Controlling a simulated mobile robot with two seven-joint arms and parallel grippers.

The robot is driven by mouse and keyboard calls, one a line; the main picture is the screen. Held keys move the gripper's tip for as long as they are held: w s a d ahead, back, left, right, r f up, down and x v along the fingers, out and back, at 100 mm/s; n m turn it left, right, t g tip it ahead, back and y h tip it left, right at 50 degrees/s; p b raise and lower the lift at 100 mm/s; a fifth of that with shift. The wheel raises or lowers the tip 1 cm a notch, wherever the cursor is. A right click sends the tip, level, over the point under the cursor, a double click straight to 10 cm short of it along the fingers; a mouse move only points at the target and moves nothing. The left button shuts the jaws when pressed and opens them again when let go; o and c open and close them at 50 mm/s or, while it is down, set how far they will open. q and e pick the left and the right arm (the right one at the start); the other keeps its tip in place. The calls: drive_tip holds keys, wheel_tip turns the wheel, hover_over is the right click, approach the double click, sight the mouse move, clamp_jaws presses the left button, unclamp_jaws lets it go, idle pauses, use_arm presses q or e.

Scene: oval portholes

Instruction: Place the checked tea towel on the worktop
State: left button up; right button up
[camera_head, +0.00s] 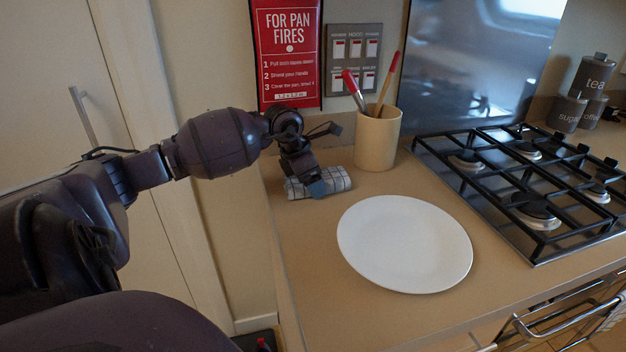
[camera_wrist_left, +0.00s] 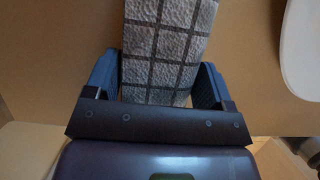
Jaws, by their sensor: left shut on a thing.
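The checked tea towel (camera_head: 338,178) is a folded white-grey bundle with dark lines. It is at the back left of the tan worktop (camera_head: 325,270), low over or touching the surface; I cannot tell which. My left gripper (camera_head: 314,187) points down over the towel and is shut on it. In the left wrist view the towel (camera_wrist_left: 168,45) lies between the two blue fingers of the left gripper (camera_wrist_left: 158,85). Part of the towel is hidden behind the gripper in the head view. My right gripper is in neither view.
A white plate (camera_head: 405,245) lies in front and to the right of the towel. A beige pot (camera_head: 377,142) with brushes stands close behind it. A gas hob (camera_head: 530,175) is on the right. The worktop's left edge is near the towel.

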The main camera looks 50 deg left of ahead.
use_arm(q)
drive_tip(key=shift+f, duration=0.1)
drive_tip(key=o, duration=0.8)
drive_tip(key=shift+s+a+r, duration=0.1)
drive_tip(key=shift+r, duration=0.4)
drive_tip(key=p+v, duration=0.2)
drive_tip(key=v, duration=0.8)
drive_tip(key=shift+s, duration=0.1)
drive_tip(key=shift+s+a+r, duration=0.15)
drive_tip(key=shift+s+r, duration=0.1)
drive_tip(key=shift+r, duration=0.3)
